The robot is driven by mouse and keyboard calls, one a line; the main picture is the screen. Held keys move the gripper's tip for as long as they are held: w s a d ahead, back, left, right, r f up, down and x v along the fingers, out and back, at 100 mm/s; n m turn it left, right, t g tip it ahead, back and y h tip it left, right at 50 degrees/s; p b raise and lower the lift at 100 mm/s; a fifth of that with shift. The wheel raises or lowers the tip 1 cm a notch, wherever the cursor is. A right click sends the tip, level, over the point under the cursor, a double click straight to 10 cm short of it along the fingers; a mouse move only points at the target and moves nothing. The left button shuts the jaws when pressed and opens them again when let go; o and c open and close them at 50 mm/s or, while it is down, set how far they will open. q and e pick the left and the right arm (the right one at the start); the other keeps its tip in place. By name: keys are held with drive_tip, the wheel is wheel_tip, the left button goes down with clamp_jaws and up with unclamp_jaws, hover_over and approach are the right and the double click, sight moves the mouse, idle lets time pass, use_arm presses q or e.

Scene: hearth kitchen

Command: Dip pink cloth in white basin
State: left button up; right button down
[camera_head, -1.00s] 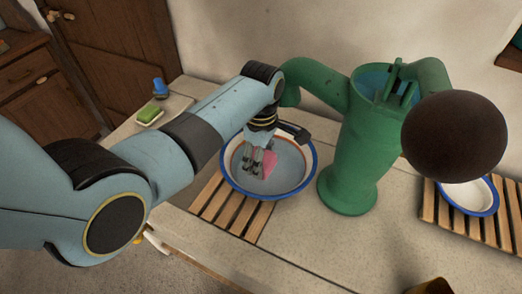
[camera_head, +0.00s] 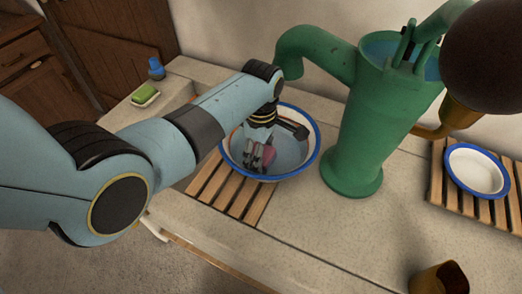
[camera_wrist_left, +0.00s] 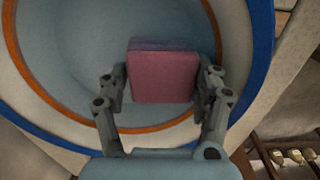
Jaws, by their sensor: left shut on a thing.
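The white basin (camera_head: 301,165) with a blue rim stands on a wooden slatted rack under the spout of the green pump. My left gripper (camera_head: 259,160) reaches down into the basin from above. It is shut on the pink cloth (camera_wrist_left: 163,76), a folded block between its two fingers (camera_wrist_left: 160,95) in the left wrist view. In the head view only a small part of the cloth (camera_head: 268,155) shows beside the fingers. I cannot tell whether the cloth touches the water or the basin floor. My right gripper is not in view.
The green hand pump (camera_head: 362,135) stands close to the basin's right. A smaller white bowl (camera_head: 476,170) sits on another rack at far right. Green soap (camera_head: 145,93) and a blue object (camera_head: 156,68) are at back left. A brown cup (camera_head: 440,278) stands front right. The counter between is clear.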

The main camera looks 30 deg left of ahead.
use_arm(q)
drive_tip(key=shift+f, duration=0.15)
drive_tip(key=shift+f+b, duration=0.3)
drive_tip(key=shift+f, duration=0.15)
idle(1.5)
wheel_tip(320, 180, up, 5)
drive_tip(key=p, duration=0.5)
drive_tip(key=shift+r+p, duration=0.1)
drive_tip(key=shift+p, duration=0.25)
wheel_tip(320, 180, up, 7)
idle(0.3)
drive_tip(key=shift+r, duration=0.1)
idle(0.6)
idle(0.6)
